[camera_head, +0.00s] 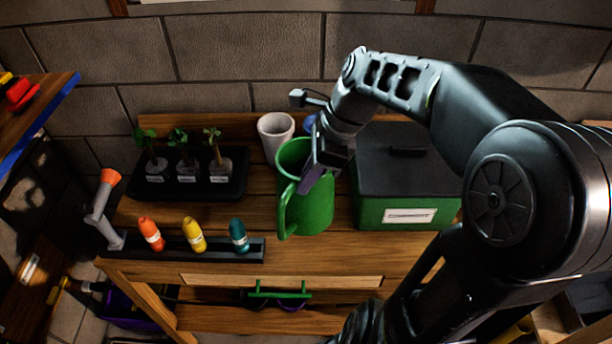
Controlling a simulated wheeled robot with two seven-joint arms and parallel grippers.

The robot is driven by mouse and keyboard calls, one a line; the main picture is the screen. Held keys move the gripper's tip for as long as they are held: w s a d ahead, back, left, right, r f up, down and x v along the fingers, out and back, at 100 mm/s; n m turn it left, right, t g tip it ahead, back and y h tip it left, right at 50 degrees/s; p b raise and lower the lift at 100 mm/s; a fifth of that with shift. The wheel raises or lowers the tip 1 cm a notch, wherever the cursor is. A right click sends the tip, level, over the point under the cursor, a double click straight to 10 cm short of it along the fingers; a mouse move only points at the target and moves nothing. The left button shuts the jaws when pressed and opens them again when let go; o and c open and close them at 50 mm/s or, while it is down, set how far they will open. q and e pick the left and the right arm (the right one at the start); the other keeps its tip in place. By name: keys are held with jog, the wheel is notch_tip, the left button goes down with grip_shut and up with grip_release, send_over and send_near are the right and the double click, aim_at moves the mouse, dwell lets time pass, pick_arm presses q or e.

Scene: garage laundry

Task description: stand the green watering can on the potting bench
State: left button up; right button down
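The green watering can (316,212) looks like an open-topped jug with a loop handle toward the front left. It is roughly upright over the middle of the wooden potting bench (342,253). I cannot tell whether its base touches the bench top. My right gripper (309,182) comes down from the upper right, with its dark fingers against the can at the rim and the top of the handle. The fingers and wrist hide part of the can's right side. Whether they are closed on it is not clear. My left gripper is not in view.
A green box with a dark lid (398,176) stands close right of the can. A white pot (276,132) is behind it. A black seedling tray (226,187) and a rack (215,252) of coloured bottles are to the left.

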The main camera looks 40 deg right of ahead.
aim_at(306, 199)
jog(key=shift+f, duration=1.85)
jog(key=c, duration=1.7)
grip_release()
jog(key=v, duration=1.2)
jog(key=shift+s+a, duration=0.1)
